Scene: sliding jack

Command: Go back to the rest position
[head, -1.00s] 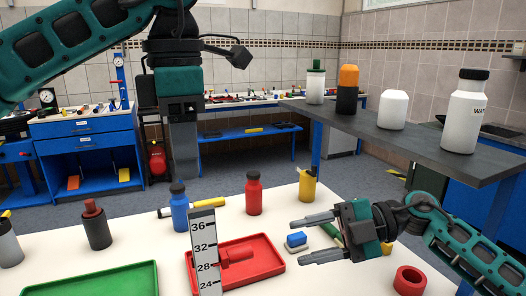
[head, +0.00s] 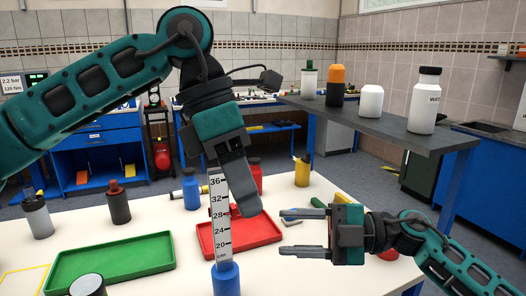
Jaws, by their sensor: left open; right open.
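My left gripper (head: 220,185) hangs pointing down above the table, in front of the back part of the table and partly over the ruler. Its jaws are open and nothing shows between them. My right gripper (head: 302,228) comes in from the lower right and points left, low over the right side of the table. Its two fingers are apart and empty. The white upright ruler (head: 222,232) stands in a blue round holder (head: 227,280) at the front. My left gripper hides part of the red bottle (head: 256,172) behind it.
A grey shelf (head: 390,130) with several bottles stands back right. The table's front right is mostly clear.

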